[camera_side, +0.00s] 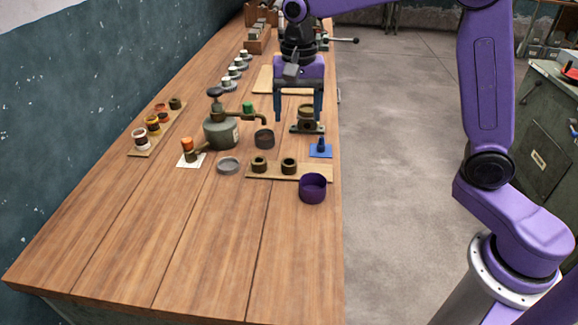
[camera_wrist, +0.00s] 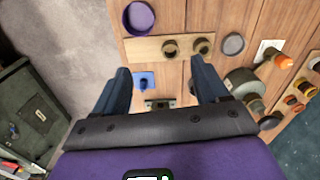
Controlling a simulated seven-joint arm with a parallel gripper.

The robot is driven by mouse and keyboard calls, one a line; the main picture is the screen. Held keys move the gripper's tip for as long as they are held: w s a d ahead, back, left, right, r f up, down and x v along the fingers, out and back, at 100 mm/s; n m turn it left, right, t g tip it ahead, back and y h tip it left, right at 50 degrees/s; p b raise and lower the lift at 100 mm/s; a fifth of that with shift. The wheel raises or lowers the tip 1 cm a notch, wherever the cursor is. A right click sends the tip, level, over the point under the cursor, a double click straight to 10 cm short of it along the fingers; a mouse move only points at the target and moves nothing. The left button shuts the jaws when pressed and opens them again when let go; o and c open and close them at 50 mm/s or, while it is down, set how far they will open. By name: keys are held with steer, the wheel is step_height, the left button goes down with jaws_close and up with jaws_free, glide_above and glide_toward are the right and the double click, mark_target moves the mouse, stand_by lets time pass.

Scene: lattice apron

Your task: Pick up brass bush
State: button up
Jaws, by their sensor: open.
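Two short brass-brown bushes, (camera_side: 259,163) and (camera_side: 289,166), stand apart on a narrow wooden board (camera_side: 318,172). They also show in the wrist view, as bushes (camera_wrist: 169,48) and (camera_wrist: 201,46) with dark bores. Which one the task means, I cannot tell. A similar brass-coloured ring (camera_side: 307,112) sits in a small dark fixture (camera_side: 294,128). My gripper (camera_side: 298,119) is open and empty, pointing down, near this fixture and behind the board in the side view. In the wrist view, the fixture (camera_wrist: 160,103) shows between the fingers, partly hidden by my gripper (camera_wrist: 160,68).
A purple bowl (camera_side: 313,190) stands at the board's right end. The near table is clear.

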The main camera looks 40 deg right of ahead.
steer(key=w+d+m, duration=0.2)
steer(key=w+m, duration=0.2)
steer(key=w, duration=0.1)
glide_toward(289, 158)
steer(key=f, duration=0.3)
steer(key=s+f, duration=0.1)
steer(key=f, duration=0.2)
steer(key=a+f, duration=0.1)
steer(key=f, duration=0.2)
steer(key=shift+s, duration=0.15)
steer(key=shift+r, duration=0.1)
steer(key=c, duration=1.3)
